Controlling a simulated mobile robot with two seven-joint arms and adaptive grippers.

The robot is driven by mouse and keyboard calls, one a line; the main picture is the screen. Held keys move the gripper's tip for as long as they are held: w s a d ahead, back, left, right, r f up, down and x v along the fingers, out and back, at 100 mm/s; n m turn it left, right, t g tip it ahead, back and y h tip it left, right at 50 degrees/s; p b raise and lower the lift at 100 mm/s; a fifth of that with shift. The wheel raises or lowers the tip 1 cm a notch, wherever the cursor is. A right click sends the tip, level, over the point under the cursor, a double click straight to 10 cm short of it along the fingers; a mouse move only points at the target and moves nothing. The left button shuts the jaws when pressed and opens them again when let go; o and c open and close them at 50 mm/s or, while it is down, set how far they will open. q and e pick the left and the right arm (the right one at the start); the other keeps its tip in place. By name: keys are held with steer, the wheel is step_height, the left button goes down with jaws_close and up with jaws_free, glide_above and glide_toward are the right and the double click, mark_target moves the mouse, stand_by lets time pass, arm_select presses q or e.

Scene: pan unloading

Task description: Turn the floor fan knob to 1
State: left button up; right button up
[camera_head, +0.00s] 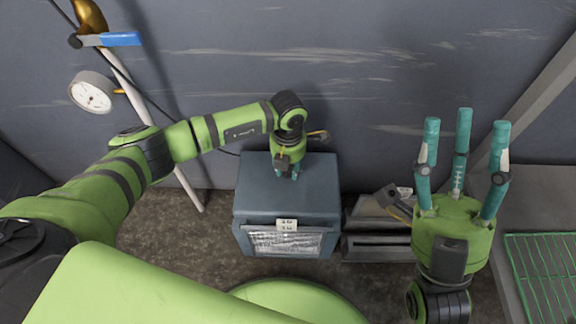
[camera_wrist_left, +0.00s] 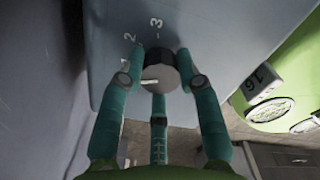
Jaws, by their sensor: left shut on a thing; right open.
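The floor fan (camera_head: 250,200) is a blue-grey box with a silver grille on its front, standing on the floor against the wall. My left gripper (camera_head: 288,174) reaches down to its top from above. In the left wrist view, a dark round knob (camera_wrist_left: 160,62) with a white pointer sits between the three teal fingers of my left gripper (camera_wrist_left: 162,78), which are shut on it. The pointer aims left in that view. The digits 2 and 3 show beyond the knob; the left finger partly covers the markings beside them. My right gripper (camera_head: 460,160) is open and empty, fingers up, at the right.
A grey metal unit (camera_head: 375,247) stands on the floor just right of the fan. A green wire rack (camera_head: 545,275) is at the far right. A pipe with a gauge (camera_head: 92,94) and a blue-handled valve (camera_head: 120,39) runs along the wall at left.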

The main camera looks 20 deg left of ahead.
stand_by(0.4)
arm_select(q)
steer(key=o, duration=1.1)
steer(key=shift+o, duration=0.2)
step_height(320, 180, up, 12)
